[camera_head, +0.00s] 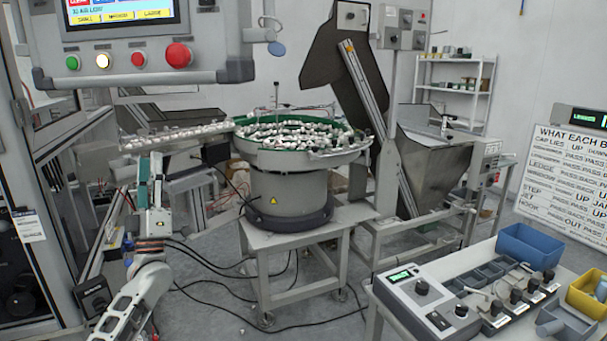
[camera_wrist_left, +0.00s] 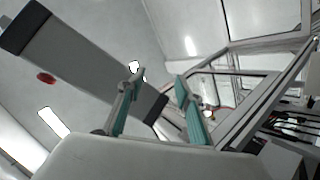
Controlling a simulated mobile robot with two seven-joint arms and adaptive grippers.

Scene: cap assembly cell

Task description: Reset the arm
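My left arm (camera_head: 138,298) comes in from the lower left in the head view and points upward. My left gripper (camera_head: 150,163) has teal-padded fingers and stands upright in front of the left end of the feeder's linear track (camera_head: 178,137). In the left wrist view the gripper (camera_wrist_left: 158,78) shows its two fingers apart, with nothing held between them. Whether the fingers touch the track cannot be told from the head view. My right gripper is in neither view.
A bowl feeder (camera_head: 290,190) full of small white parts stands on a table at the centre. A control panel (camera_head: 130,40) hangs above the left arm. A bench with a control box (camera_head: 425,300), small bins and a blue bin (camera_head: 530,245) stands at the lower right. Cables cross the floor.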

